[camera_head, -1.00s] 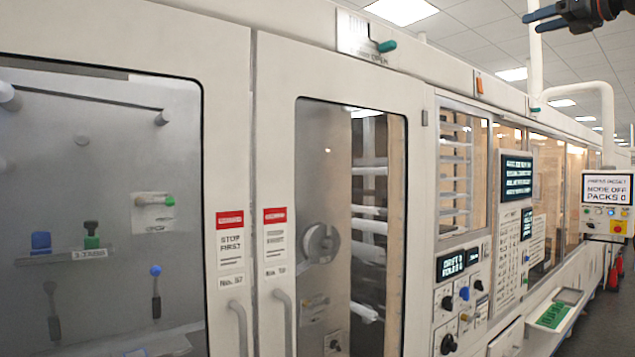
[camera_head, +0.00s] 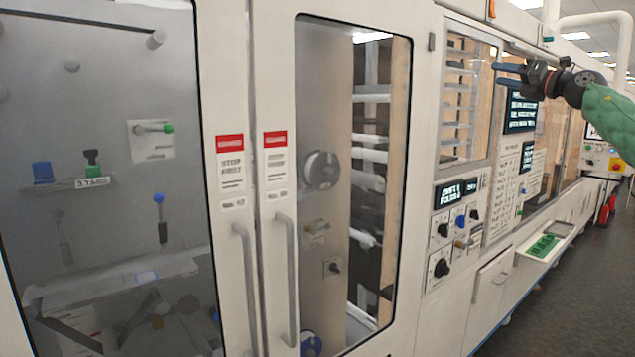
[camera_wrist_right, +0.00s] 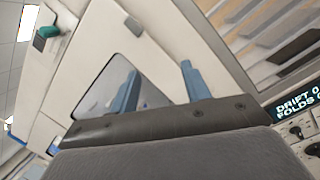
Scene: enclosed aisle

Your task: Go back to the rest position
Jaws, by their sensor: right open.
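My right gripper (camera_head: 508,75) shows at the upper right in the head view, on a green-sleeved arm that comes in from the right edge. Its two blue fingers point left and are apart, with nothing between them. It is in front of the machine's dark text screen and window. In the right wrist view the two blue fingers (camera_wrist_right: 158,92) stand apart and empty, with the pale machine front and a dark window beyond them. My left gripper does not show in the head view.
A long cream machine has two glazed doors with grey handles (camera_head: 285,280). A control panel with knobs (camera_head: 440,268) and a display (camera_head: 457,192) sits right of them. A tray (camera_head: 545,243) juts out lower right.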

